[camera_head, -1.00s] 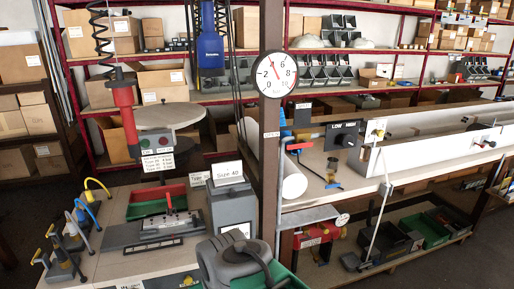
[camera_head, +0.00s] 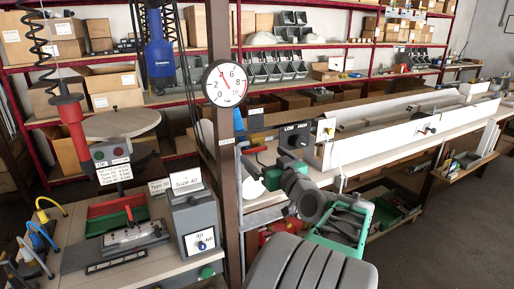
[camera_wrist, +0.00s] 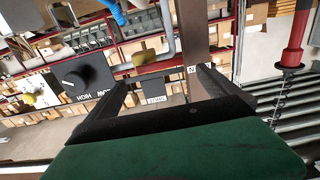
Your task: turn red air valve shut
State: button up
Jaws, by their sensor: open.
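A brass valve body (camera_wrist: 150,52) on a grey pipe appears beyond and between the fingertips; contact cannot be made out.
The pressure gauge (camera_head: 227,84) is on the post (camera_head: 222,140). A black LOW/HIGH knob box (camera_head: 294,140) is just right of my gripper. A grey Size 40 box (camera_head: 194,222) stands left of the post. Open floor lies at the right.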

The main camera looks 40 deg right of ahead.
aim_at(255, 149)
jog(key=p+x, duration=0.1)
jog(key=x, duration=0.4)
jog(key=shift+w, duration=0.15)
jog(key=shift+c, duration=0.2)
jog(key=c, duration=2)
